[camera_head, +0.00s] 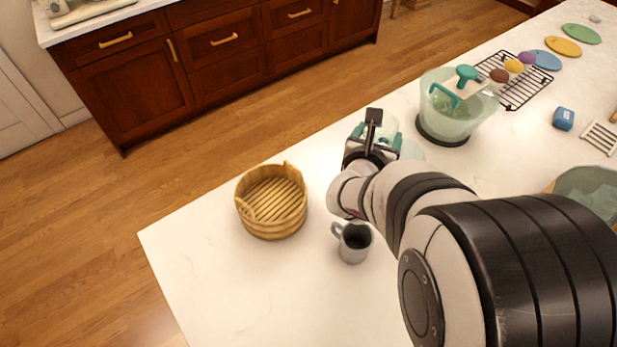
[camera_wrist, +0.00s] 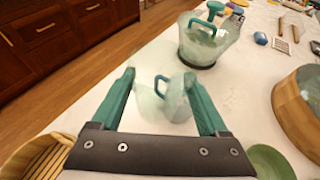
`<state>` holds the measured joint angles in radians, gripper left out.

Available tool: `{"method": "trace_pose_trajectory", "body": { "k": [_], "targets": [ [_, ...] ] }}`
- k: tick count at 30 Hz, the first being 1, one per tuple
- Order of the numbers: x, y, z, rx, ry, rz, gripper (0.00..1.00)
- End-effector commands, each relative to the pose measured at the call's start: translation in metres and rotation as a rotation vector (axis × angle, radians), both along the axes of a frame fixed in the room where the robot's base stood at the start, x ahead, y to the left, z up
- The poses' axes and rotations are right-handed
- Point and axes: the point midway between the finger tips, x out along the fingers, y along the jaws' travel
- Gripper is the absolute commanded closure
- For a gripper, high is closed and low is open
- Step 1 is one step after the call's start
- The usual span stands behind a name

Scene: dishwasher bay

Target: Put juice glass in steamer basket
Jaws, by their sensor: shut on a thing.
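The juice glass, a pale green see-through vessel (camera_wrist: 175,104), shows between the teal fingers of my gripper (camera_wrist: 158,90) in the wrist view. My gripper is shut on it, above or at the white counter. A blue-green loop shows at the glass; I cannot tell whether it belongs to it. In the head view my gripper (camera_head: 382,133) hides most of the glass. The steamer basket (camera_head: 272,226), round and wooden with a slatted floor, stands empty on the counter, left of my gripper. It also shows at the lower left of the wrist view (camera_wrist: 25,153).
A grey mug (camera_head: 354,245) stands between the basket and my arm. A large translucent bowl (camera_head: 447,124) with a teal-handled tool in it stands beyond my gripper. A black rack (camera_head: 514,92) is further back. The counter's front left is clear.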

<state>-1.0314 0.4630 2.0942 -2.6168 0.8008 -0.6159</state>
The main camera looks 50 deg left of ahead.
Motion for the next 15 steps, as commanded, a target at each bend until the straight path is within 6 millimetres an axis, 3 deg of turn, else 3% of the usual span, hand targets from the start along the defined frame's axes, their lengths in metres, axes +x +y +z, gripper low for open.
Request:
{"method": "trace_pose_trajectory", "body": {
  "k": [3,8,11,15],
  "targets": [
    [-0.049,0.031,0.013,-0.001,-0.003,0.132,0.9],
    [-0.083,0.048,0.019,-0.004,-0.005,0.222,0.9],
    [-0.099,0.062,0.011,-0.006,-0.003,0.239,0.9],
    [-0.127,0.096,-0.016,-0.008,-0.004,0.241,0.9]
  ]
}}
